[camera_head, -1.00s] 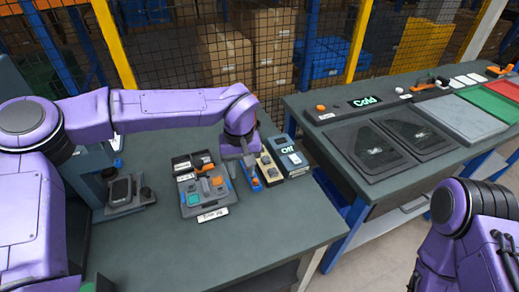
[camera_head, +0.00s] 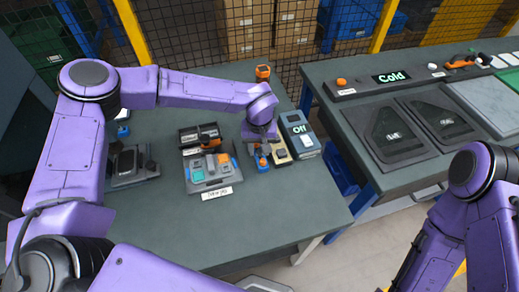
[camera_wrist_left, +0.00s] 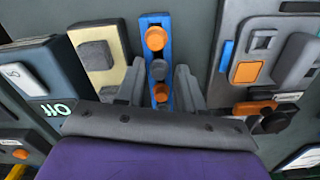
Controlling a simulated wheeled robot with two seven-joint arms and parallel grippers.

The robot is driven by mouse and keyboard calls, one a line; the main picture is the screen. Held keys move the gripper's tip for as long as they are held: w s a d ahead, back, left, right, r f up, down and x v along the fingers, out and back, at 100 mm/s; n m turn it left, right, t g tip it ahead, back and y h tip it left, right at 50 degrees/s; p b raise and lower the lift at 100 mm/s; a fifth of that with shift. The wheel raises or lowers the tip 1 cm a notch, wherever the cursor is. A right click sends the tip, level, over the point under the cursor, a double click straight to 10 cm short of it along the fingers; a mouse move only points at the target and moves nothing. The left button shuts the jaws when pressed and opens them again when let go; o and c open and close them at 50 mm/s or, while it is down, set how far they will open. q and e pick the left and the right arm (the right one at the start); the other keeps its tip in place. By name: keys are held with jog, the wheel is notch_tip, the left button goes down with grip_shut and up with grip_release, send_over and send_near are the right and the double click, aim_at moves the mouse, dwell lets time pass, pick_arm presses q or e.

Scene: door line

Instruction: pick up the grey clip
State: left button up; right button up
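In the left wrist view, the grey clip (camera_wrist_left: 159,69) sits on a narrow blue strip (camera_wrist_left: 167,22), between an orange clip (camera_wrist_left: 155,38) and another orange clip (camera_wrist_left: 160,92). My left gripper (camera_wrist_left: 159,80) is open, with one finger on each side of the strip and a gap to the clips. In the head view my left gripper (camera_head: 261,143) points down at the strip on the left bench, and hides most of it. The grey clip cannot be made out there. Of my right arm only links show; its gripper is out of view.
A second bench with a "Cold" display (camera_head: 391,77) stands at right. The front of the left bench is clear.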

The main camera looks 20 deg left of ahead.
pick_arm(q)
jog(key=shift+w+f, duration=0.4)
jog(key=shift+f, duration=0.05)
jog(key=shift+s+r, duration=0.2)
jog(key=shift+s, duration=0.15)
jog(key=shift+c, duration=0.6)
jog(key=c, duration=0.5)
jog(key=shift+w, duration=0.1)
grip_shut()
